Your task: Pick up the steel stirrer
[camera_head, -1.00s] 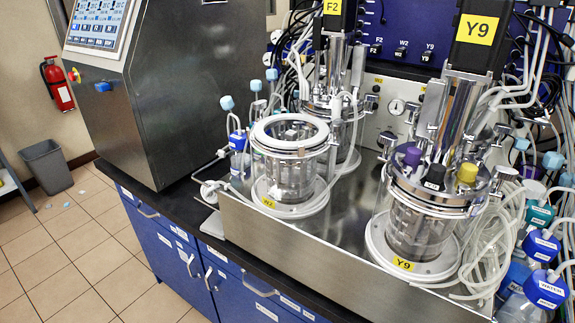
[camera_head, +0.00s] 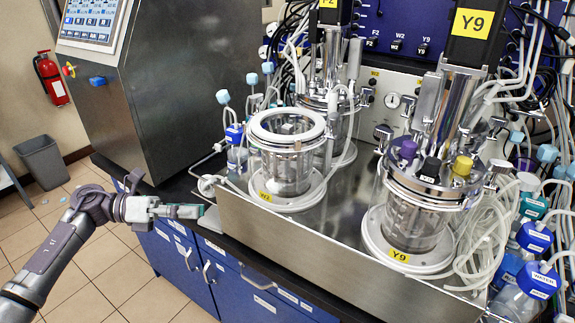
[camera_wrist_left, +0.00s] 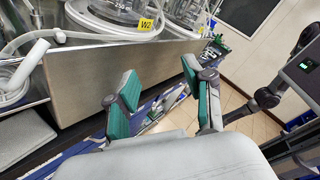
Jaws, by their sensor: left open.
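I cannot pick out the steel stirrer for certain. A small grey metal part (camera_head: 288,129) shows inside the white-rimmed open glass vessel (camera_head: 287,172), and I cannot tell whether it is the stirrer. This vessel carries a yellow label, and its lower part with the W2 label also shows in the left wrist view (camera_wrist_left: 146,24). My left gripper (camera_head: 190,211) is at the bench's front edge, left of and below the vessel. Its green-padded fingers (camera_wrist_left: 158,90) are apart and empty in the left wrist view. My right gripper is not in view.
A steel tray wall (camera_head: 300,240) stands in front of the vessels. The lidded Y9 vessel (camera_head: 415,215) is at the right, with tubes and bottles beside it. A steel cabinet (camera_head: 190,80) stands at the back left.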

